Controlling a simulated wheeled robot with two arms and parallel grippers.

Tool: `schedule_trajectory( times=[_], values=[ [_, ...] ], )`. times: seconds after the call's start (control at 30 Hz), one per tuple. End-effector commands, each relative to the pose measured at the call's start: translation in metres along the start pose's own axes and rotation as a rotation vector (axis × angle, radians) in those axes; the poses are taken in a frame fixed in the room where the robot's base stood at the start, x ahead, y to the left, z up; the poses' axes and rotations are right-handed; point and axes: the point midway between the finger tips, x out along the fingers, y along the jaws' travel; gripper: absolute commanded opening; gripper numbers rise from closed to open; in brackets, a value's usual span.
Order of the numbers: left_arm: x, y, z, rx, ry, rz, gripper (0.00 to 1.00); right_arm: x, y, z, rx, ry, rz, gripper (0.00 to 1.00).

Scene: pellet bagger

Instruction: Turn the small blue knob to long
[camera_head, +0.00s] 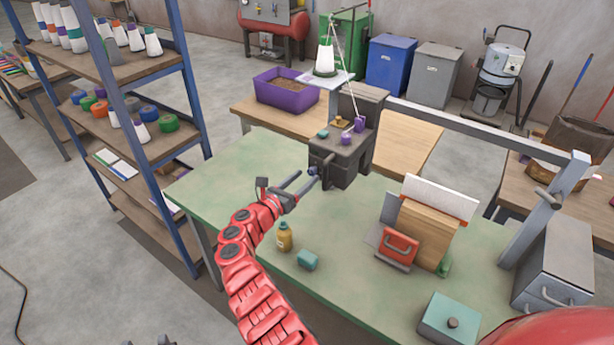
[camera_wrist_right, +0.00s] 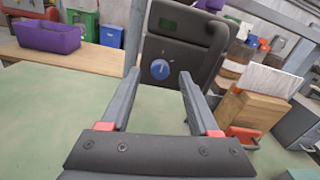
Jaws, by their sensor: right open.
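The small blue knob (camera_wrist_right: 160,69) is on the front of a dark grey machine (camera_wrist_right: 185,48) in the right wrist view. A pale pointer mark on it points roughly up; no lettering is readable. In the head view the knob (camera_head: 312,171) is small, on the machine's left-facing side. My right gripper (camera_head: 303,186) is open and empty, with its fingers toward the knob and apart from it. In the right wrist view the fingers (camera_wrist_right: 162,78) stand either side of the knob's line, short of it. At the head view's bottom edge, small dark tips may belong to my left gripper.
The green bench (camera_head: 240,190) holds a yellow bottle (camera_head: 284,237), a teal block (camera_head: 308,260) and a wooden holder with a red-handled piece (camera_head: 398,248). A purple bin (camera_head: 285,92) stands behind. A shelf rack (camera_head: 130,95) is at left. The bench before the machine is clear.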

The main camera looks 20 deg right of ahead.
Motion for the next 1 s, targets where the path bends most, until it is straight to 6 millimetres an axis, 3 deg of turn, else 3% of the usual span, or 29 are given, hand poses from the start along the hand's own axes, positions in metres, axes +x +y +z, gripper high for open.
schedule_trajectory(
  times=[0.2,0.53,0.87,1.0],
  values=[
    [-0.003,0.000,0.001,0.000,0.000,0.000,0.50,0.018,0.001,-0.001,-0.002,0.001,0.002,0.62],
    [-0.003,0.000,0.001,0.000,0.000,0.000,0.50,0.021,0.001,-0.001,-0.002,0.000,0.003,0.60],
    [-0.003,0.000,0.001,0.000,0.000,0.000,0.50,0.021,0.001,-0.001,-0.002,0.000,0.003,0.01],
    [-0.003,0.000,0.001,0.000,0.000,0.000,0.50,0.021,0.001,-0.001,-0.001,0.000,0.003,0.00]
  ],
)
